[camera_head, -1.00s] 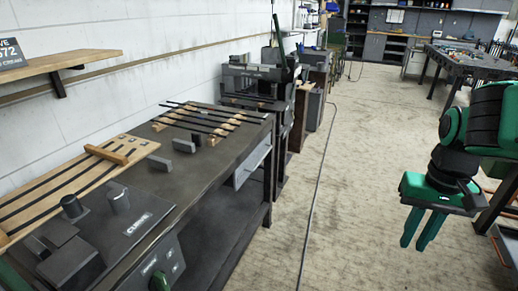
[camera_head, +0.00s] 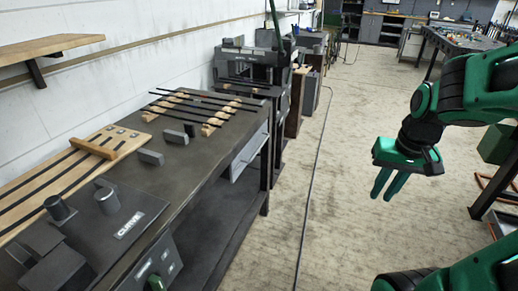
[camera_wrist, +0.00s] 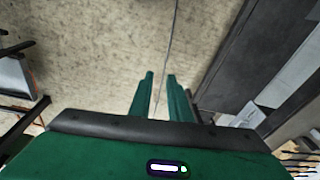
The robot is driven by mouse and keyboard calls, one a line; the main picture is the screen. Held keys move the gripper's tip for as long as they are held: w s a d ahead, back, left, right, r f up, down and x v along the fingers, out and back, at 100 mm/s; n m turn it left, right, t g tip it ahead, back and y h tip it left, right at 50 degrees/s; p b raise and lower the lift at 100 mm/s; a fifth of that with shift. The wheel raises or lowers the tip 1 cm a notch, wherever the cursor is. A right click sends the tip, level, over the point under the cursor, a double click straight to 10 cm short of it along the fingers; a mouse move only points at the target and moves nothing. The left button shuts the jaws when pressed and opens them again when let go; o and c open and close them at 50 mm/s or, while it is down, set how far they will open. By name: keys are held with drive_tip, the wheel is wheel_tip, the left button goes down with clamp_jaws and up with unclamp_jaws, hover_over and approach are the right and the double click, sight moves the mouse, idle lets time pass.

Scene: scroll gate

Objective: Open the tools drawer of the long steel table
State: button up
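A long dark metal table (camera_head: 185,175) runs along the wall at left in the head view. A light grey drawer front (camera_head: 247,155) shows under its top, on the aisle side near the far end; I cannot read a label on it or tell whether it is fully shut. My gripper (camera_head: 382,198) hangs over the floor to the right of the table, well apart from it, fingers pointing down. In the wrist view, my gripper (camera_wrist: 160,76) has a narrow gap between its green fingers and holds nothing. A dark grey panel (camera_wrist: 225,60) shows to its right there.
Wooden racks with dark rods (camera_head: 205,108) and a CURVE-marked box (camera_head: 125,220) stand on the table. A dark machine (camera_head: 245,75) stands beyond it. A cable (camera_head: 312,180) runs along the open concrete aisle. Another table (camera_head: 460,48) stands at far right.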

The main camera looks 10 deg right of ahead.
drive_tip(key=w+a+f+t+y, duration=0.1)
drive_tip(key=w+a+f+t, duration=0.1)
drive_tip(key=w, duration=0.7)
drive_tip(key=w+a+f+t, duration=0.2)
drive_tip(key=w, duration=0.7)
drive_tip(key=m+t+y, duration=0.1)
drive_tip(key=t+y, duration=0.2)
drive_tip(key=t, duration=0.2)
approach(261, 146)
drive_tip(key=s+a+f+v, duration=0.1)
drive_tip(key=a+v, duration=0.1)
drive_tip(key=v, duration=0.8)
drive_tip(key=shift+w+a+f+m+t+h, duration=0.25)
drive_tip(key=shift+w+a+f+m+t, duration=0.5)
drive_tip(key=shift+w+f+m, duration=1.55)
drive_tip(key=shift+w+a+f+m+t+h, duration=0.4)
drive_tip(key=shift+w+f+t, duration=0.7)
drive_tip(key=shift+w, duration=2.55)
drive_tip(key=shift+w+a+f+m+t+h, duration=0.15)
drive_tip(key=shift+w+a+f+m+t, duration=0.55)
drive_tip(key=shift+w+f+m, duration=1.6)
drive_tip(key=shift+w+d+r+n, duration=0.2)
drive_tip(key=shift+w+r+n, duration=0.3)
drive_tip(key=shift+w+n, duration=0.3)
